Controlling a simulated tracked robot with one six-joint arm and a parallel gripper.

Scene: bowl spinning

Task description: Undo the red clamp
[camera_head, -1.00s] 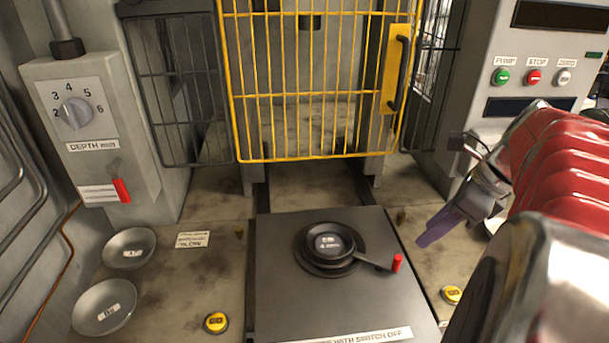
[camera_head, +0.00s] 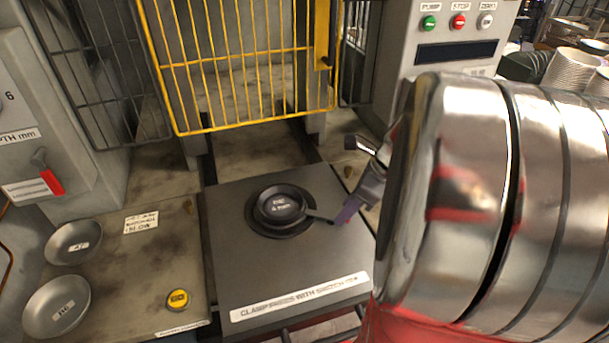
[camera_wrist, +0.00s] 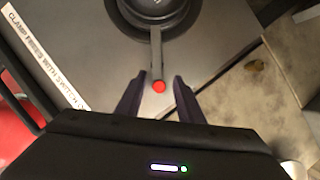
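The clamp lever (camera_wrist: 156,55) with its red knob (camera_wrist: 158,86) sticks out from the dark round chuck, which holds a black disc or bowl (camera_head: 279,207) on the grey plate (camera_head: 225,265). In the wrist view my gripper (camera_wrist: 159,84) is open, with one purple finger on each side of the lever's red end. I cannot tell whether either finger touches it.
A yellow barred gate (camera_head: 240,65) stands behind the plate. Two grey bowls (camera_head: 74,243) (camera_head: 57,306) and a yellow button (camera_head: 178,299) are at left. A panel (camera_head: 452,50) with green, red and white buttons stands at back right. A red-handled switch (camera_head: 50,180) is at far left.

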